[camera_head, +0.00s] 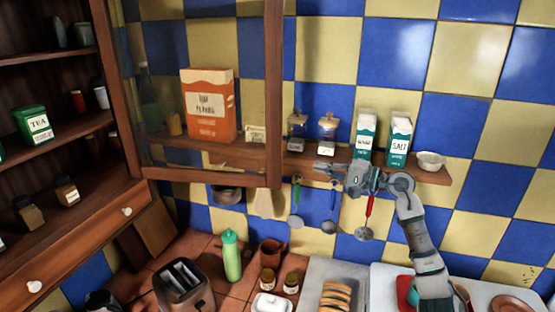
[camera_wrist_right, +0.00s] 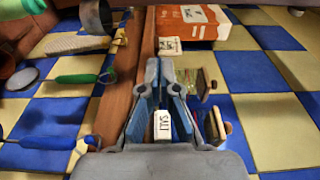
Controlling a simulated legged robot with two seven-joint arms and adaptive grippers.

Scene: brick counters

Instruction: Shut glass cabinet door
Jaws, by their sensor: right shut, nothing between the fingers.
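The glass cabinet door (camera_head: 273,90) has a brown wooden frame and stands swung open from the left cabinet, in front of the tiled wall. An orange box (camera_head: 209,105) shows through its pane. My right gripper (camera_head: 322,170) is shut and empty, just right of the lower end of the door's free edge; whether it touches the frame I cannot tell. In the right wrist view my gripper (camera_wrist_right: 160,75) points along a brown wooden strip, which could be shelf or door frame. My left gripper is out of view.
The open cabinet (camera_head: 60,130) at left holds tins and jars. A wall shelf (camera_head: 435,175) carries jars, two cartons and a small bowl, with utensils hanging below. A green bottle (camera_head: 231,256), toaster (camera_head: 183,287) and bread (camera_head: 336,296) stand on the counter.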

